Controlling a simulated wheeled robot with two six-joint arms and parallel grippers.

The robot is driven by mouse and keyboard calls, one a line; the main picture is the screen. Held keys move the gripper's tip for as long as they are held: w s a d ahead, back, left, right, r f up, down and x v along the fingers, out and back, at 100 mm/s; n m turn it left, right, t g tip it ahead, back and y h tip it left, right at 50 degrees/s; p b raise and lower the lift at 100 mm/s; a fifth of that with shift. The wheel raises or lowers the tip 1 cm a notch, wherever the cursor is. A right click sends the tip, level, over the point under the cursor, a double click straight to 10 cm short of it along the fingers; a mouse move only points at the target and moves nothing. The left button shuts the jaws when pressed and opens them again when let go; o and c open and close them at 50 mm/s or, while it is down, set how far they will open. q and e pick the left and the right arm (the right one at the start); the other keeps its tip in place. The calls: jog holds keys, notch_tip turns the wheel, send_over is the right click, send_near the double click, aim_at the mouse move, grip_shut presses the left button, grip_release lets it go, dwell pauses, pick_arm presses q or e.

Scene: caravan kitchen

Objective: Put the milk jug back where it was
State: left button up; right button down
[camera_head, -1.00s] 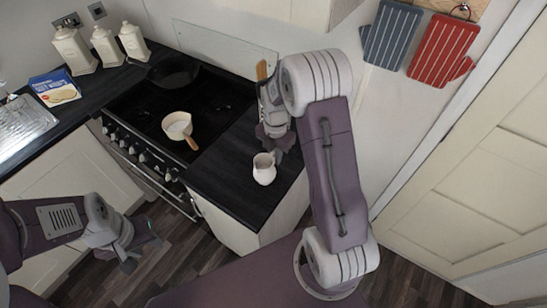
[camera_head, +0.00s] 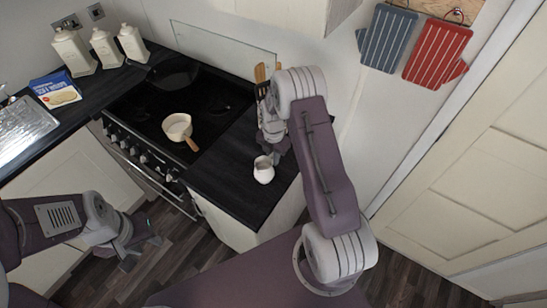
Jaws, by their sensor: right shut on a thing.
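The milk jug (camera_head: 263,171) is small and white and stands upright at the near part of the dark worktop right of the stove; I cannot tell if its base touches the surface. My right gripper (camera_head: 270,157) is shut on the jug from behind, and its fingertips are partly hidden by the jug and the wrist. My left gripper (camera_head: 138,249) hangs over the floor at the lower left, away from the worktop. Its jaws are too small and dark to tell their opening.
A cream saucepan (camera_head: 177,127) with a wooden handle and a dark pan (camera_head: 174,75) sit on the black stove (camera_head: 150,108). Wooden utensils (camera_head: 262,74) stand behind my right arm. Canisters (camera_head: 103,48) and a blue box (camera_head: 56,90) are on the left worktop. Oven gloves (camera_head: 436,50) hang on the wall.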

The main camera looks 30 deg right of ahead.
jog(key=c, duration=1.5)
grip_release()
jog(key=shift+f, duration=0.15)
jog(key=shift+r, duration=0.35)
jog(key=shift+w+r, duration=0.1)
jog(key=shift+r, duration=0.25)
notch_tip(320, 180, up, 11)
jog(key=shift+b, duration=1.05)
jog(key=shift+s+a+f+m+t+b, duration=0.2)
jog(key=shift+s+a+f+m+b, duration=0.85)
jog(key=shift+s+m, duration=2.5)
jog(key=shift+s+a+f+m+t+b, duration=0.15)
jog(key=shift+s+a+m, duration=2)
jog(key=shift+m, duration=2.35)
jog(key=shift+s+a+f+m+t+b, duration=0.25)
jog(key=shift+s+a+f+m+b, duration=0.6)
jog(key=shift+s+m, duration=2.9)
